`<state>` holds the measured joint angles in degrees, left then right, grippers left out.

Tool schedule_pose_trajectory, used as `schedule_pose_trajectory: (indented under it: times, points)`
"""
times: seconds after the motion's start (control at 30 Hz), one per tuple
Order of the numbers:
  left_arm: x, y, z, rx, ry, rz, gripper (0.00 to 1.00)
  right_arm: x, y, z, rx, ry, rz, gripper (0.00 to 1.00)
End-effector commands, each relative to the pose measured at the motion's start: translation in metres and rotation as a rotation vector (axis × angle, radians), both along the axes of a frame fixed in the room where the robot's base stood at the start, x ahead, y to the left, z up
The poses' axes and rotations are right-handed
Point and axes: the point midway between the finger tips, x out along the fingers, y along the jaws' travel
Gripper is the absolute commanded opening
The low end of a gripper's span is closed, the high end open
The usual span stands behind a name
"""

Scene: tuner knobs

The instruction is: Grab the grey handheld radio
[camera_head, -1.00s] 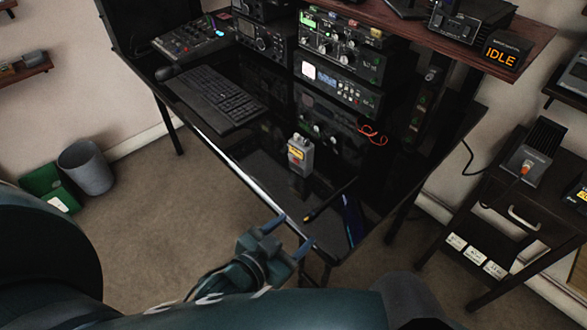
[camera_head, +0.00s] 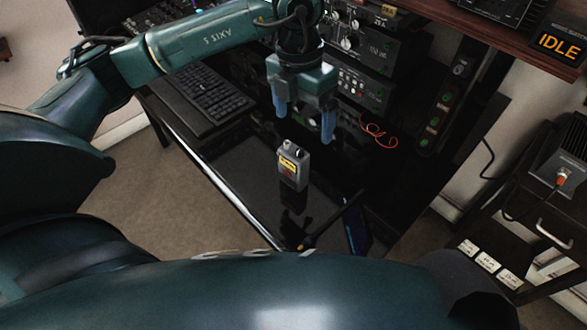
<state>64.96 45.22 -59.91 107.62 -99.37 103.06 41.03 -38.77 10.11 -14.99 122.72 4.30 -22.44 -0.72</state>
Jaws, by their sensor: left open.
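The grey handheld radio (camera_head: 293,167) stands upright on the glossy black desk, with a yellow label and a reddish mark on its front. My left gripper (camera_head: 304,126) is open, its two blue fingers pointing down. It hangs above and behind the radio in the picture, apart from it, with nothing between the fingers. My right gripper is not in view.
A black keyboard (camera_head: 201,97) lies left of the radio. A dark pen-like thing (camera_head: 330,219) lies in front. A shelf with an IDLE display (camera_head: 557,45) overhangs at the right.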

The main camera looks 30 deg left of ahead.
Motion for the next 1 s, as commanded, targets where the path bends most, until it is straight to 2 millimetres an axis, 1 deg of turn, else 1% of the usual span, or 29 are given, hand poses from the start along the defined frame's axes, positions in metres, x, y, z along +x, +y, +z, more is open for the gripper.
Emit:
schedule_pose_trajectory:
  times: [0.03, 0.1, 0.17, 0.4, 0.5, 0.67, 0.77, 0.9, 1.0]
  points:
    - [0.004, 0.011, 0.003, 0.045, -0.017, 0.02, 0.89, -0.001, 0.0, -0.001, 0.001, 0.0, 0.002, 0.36]
    - [0.006, 0.018, 0.002, 0.078, -0.025, 0.036, 0.89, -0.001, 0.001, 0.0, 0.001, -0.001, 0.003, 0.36]
    - [0.007, 0.021, -0.005, 0.089, -0.027, 0.041, 0.89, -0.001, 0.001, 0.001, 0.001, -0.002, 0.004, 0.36]
    - [0.006, 0.02, -0.05, 0.087, -0.025, 0.038, 0.89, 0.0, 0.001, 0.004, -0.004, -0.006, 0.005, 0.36]
    - [0.006, 0.02, -0.063, 0.084, -0.026, 0.037, 0.89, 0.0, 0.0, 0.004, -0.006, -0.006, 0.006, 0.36]
    - [0.006, 0.02, -0.073, 0.085, -0.028, 0.036, 0.89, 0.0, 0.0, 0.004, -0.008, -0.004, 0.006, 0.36]
    - [0.005, 0.021, -0.083, 0.085, -0.025, 0.036, 0.89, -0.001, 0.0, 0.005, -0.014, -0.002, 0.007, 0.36]
    - [0.002, 0.023, -0.106, 0.083, -0.026, 0.036, 0.89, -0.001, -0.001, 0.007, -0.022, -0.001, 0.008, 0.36]
    - [0.003, 0.022, -0.118, 0.082, -0.026, 0.036, 0.89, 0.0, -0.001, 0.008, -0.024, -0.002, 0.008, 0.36]
